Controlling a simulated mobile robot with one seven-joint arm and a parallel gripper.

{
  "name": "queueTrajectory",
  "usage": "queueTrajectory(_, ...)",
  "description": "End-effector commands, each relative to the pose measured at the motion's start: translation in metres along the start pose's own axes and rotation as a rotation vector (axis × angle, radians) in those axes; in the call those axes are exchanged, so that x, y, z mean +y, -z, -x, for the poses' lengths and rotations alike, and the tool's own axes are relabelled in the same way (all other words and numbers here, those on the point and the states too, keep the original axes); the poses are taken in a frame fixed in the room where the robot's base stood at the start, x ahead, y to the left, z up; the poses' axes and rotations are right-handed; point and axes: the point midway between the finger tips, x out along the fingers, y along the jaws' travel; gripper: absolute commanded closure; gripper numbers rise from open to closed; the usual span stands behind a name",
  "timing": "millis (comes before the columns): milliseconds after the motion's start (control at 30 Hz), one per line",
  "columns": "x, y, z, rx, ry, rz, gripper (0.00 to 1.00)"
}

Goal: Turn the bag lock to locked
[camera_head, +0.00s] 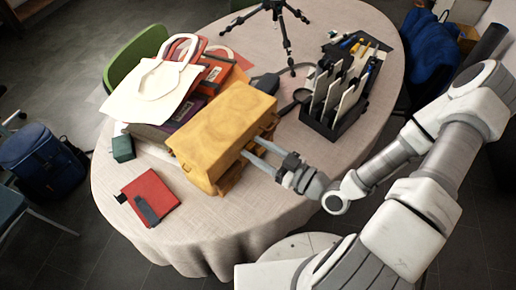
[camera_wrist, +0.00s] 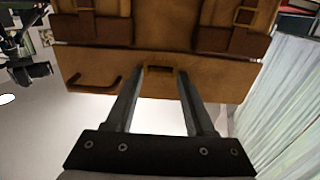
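A tan leather bag (camera_head: 222,135) lies on the round table among other items. The wrist view shows its front face (camera_wrist: 215,85) close up, with two dark straps and buckles. A small brass-coloured lock (camera_wrist: 159,68) is on the bag between the straps. My gripper (camera_head: 247,150) reaches the bag's front from the right. In the wrist view, my gripper (camera_wrist: 162,74) has its two fingers apart, one tip on either side of the lock. I cannot tell whether the tips touch the lock or which way it is turned.
The cloth-covered table (camera_head: 250,222) has free room at its front. A red notebook (camera_head: 150,196) lies left of the bag. A white tote (camera_head: 155,92) and books lie behind it. A black organizer (camera_head: 345,100) stands right, and a tripod (camera_head: 283,35) stands at the back.

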Motion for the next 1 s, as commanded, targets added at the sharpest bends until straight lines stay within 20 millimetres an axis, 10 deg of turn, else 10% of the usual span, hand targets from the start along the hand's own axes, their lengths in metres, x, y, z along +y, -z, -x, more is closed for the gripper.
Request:
queueTrajectory(300, 0.0001, 0.0, 0.0003, 0.0, 0.0, 0.0, 1.0)
queueTrajectory(1000, 0.0013, 0.0003, 0.0004, 0.002, -0.001, -0.261, 1.0)
